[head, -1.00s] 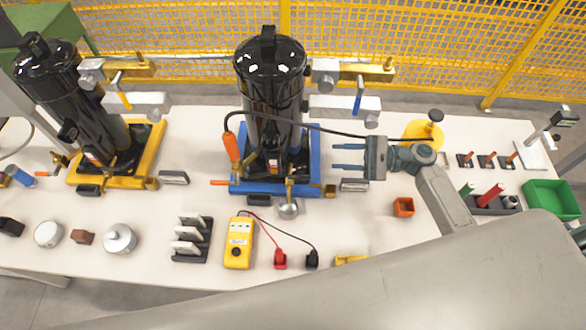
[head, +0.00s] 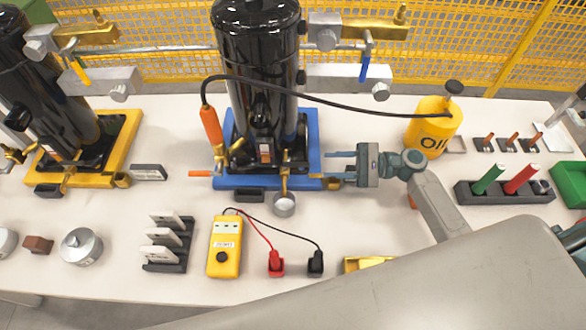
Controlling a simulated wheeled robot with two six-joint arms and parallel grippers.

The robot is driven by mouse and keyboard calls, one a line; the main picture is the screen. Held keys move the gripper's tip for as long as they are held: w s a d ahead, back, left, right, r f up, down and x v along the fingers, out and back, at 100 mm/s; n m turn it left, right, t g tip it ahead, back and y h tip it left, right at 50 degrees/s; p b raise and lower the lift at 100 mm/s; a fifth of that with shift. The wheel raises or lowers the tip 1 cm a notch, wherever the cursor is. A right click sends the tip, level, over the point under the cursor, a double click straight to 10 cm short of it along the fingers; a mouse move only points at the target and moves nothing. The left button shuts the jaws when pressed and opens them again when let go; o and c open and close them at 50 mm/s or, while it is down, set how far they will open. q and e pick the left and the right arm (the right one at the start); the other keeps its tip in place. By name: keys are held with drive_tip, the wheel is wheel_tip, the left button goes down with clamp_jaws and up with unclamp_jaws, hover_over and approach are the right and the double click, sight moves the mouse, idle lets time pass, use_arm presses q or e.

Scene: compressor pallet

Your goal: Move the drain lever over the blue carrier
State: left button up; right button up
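The blue carrier (head: 230,183) lies under the middle black compressor tank (head: 255,45). A short orange lever (head: 200,173) sticks out left from its front left corner; it may be the drain lever, but I cannot be sure. A brass fitting (head: 284,183) with a round silver part (head: 285,205) sits at the carrier's front. A blue lever (head: 365,60) hangs from the upper brass valve (head: 365,29). My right gripper (head: 328,165) is open and empty, its fingers pointing left at the carrier's right edge. My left gripper is not in view.
A black hose (head: 320,103) runs from an orange handle (head: 211,127) to the yellow oil can (head: 432,130). A yellow meter (head: 224,247) and a slotted rack (head: 168,245) stand in front. A yellow carrier (head: 125,130) with another tank is at left.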

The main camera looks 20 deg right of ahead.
sight(299, 163)
drive_tip(key=p+x, duration=0.3)
drive_tip(key=x, duration=0.6)
drive_tip(key=shift+a+r, duration=0.1)
drive_tip(key=shift+r, duration=0.05)
drive_tip(key=shift+w+a, duration=0.2)
drive_tip(key=shift+a, duration=0.5)
drive_tip(key=shift+c, duration=0.4)
clamp_jaws()
